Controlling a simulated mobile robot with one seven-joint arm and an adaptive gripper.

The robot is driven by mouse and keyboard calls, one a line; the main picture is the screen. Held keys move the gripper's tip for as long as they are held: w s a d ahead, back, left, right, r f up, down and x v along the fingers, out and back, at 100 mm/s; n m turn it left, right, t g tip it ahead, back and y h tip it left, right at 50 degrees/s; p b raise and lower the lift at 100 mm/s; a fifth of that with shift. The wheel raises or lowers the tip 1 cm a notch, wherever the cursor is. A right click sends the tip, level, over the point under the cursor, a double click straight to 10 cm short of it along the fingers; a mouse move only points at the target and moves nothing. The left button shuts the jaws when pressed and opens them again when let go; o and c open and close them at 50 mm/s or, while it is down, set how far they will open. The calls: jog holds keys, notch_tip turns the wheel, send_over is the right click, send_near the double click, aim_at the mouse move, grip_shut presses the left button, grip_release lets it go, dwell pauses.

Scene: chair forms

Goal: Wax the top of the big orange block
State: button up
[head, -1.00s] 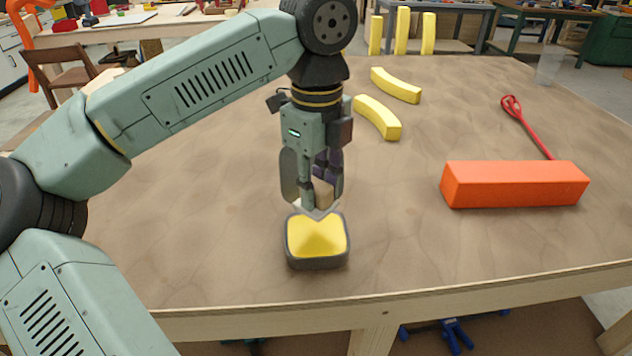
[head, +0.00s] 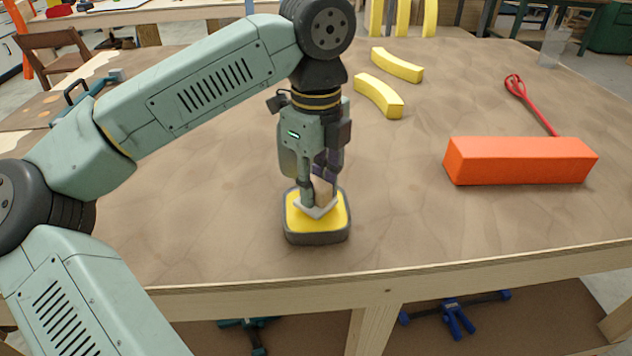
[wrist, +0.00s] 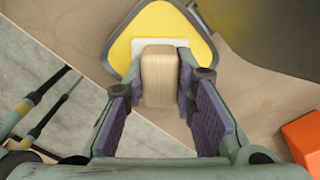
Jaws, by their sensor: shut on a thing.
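The big orange block (head: 520,161) lies on the right of the table, its top bare as far as I see. A corner of it shows in the wrist view (wrist: 303,140). My gripper (head: 320,190) is shut on the wooden handle (wrist: 158,75) of an applicator with a white pad (head: 308,208). The pad is at the yellow wax (head: 297,222) in a dark-rimmed tin (head: 316,238), seemingly touching it. The pad's underside is hidden. The tin stands near the table's front edge, left of the orange block.
Two curved yellow pieces (head: 380,96) (head: 397,66) lie behind my gripper. A red looped tool (head: 530,104) lies behind the orange block. A clear cup (head: 552,46) stands at the far right. The tabletop (head: 400,210) between tin and block is clear. Blue clamps (head: 455,315) lie below the table.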

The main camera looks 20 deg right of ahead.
aim_at(316, 182)
jog(key=shift+f+b, duration=0.6)
jog(key=shift+b, duration=0.05)
dwell(2.0)
jog(key=shift+r, duration=0.1)
jog(key=shift+r+p, duration=2.25)
jog(key=shift+r, duration=1.25)
jog(key=shift+f, duration=0.1)
